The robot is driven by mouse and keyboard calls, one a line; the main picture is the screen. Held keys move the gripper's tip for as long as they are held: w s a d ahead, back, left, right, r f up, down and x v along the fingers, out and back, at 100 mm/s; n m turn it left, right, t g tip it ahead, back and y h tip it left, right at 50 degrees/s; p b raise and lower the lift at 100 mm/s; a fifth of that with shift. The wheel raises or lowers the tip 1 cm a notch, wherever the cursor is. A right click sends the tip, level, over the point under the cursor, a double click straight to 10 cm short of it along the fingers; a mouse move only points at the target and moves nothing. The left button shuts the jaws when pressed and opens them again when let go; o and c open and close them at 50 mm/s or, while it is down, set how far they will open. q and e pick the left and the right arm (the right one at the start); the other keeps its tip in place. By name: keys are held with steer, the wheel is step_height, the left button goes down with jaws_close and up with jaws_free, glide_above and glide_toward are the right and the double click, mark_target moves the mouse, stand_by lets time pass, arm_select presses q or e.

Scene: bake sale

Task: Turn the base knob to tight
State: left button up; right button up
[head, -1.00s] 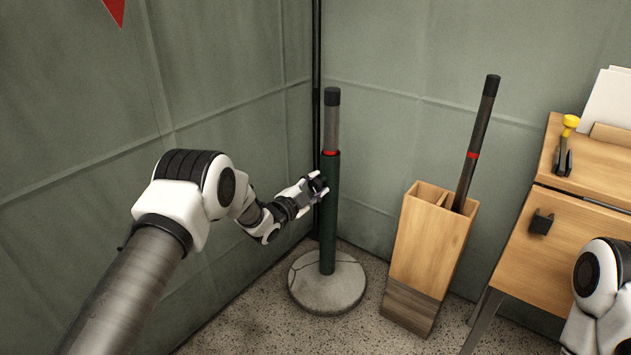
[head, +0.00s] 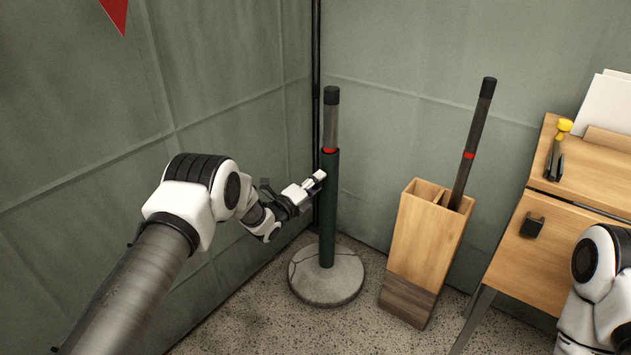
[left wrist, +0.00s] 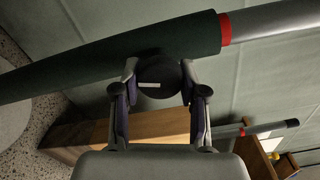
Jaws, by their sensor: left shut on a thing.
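A dark round knob (left wrist: 158,74) with a white line across its face sits on the side of a dark green pole sleeve (head: 328,220), near the sleeve's upper end. The white line lies roughly level in the left wrist view. My left gripper (head: 317,181) reaches the pole from the left and is shut on the knob, one finger on each side. The sleeve (left wrist: 70,70) crosses the left wrist view, ending at a red ring (left wrist: 224,29) and a grey inner tube (left wrist: 275,20). The pole stands upright on a round stone base (head: 327,286). My right gripper is out of view.
A wooden box (head: 425,245) right of the pole holds another dark pole (head: 475,140), leaning. A wooden desk (head: 560,225) with a yellow-topped tool (head: 560,145) stands at the right. Green fabric walls (head: 90,170) meet close behind the pole.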

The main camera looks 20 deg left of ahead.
arm_select(q)
steer(key=shift+m, duration=1.3)
steer(key=o, duration=1.1)
steer(key=shift+f, duration=0.1)
steer(key=v, duration=1.2)
